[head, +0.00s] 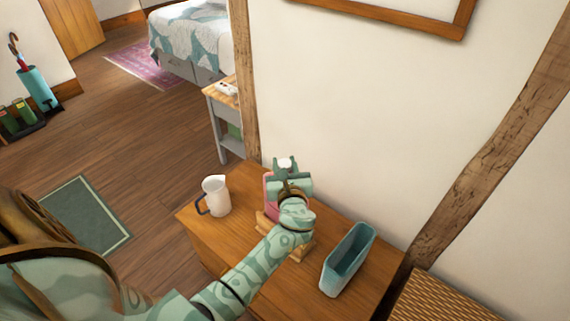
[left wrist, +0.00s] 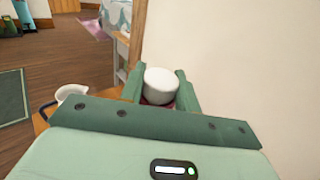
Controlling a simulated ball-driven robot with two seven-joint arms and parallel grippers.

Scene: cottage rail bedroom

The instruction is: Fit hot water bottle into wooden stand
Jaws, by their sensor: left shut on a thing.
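The pink hot water bottle (head: 269,190) is upright above the chest top, mostly hidden behind my left gripper and forearm. My left gripper (head: 286,167) is shut on it at its white cap. The left wrist view shows the round white cap (left wrist: 161,85) between the two green fingers of the left gripper (left wrist: 160,88), with a sliver of pink below. The pale wooden stand (head: 303,251) shows around my forearm, directly below the bottle. My arm hides where bottle and stand meet, so I cannot tell how deep the bottle sits. My right gripper is not in view.
A white jug (head: 216,193) with a dark blue handle stands left of the stand on the wooden chest (head: 193,217). An open blue-green container (head: 347,262) stands to the right. The wall rises close behind. A wicker-topped piece (head: 440,296) is at the lower right.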

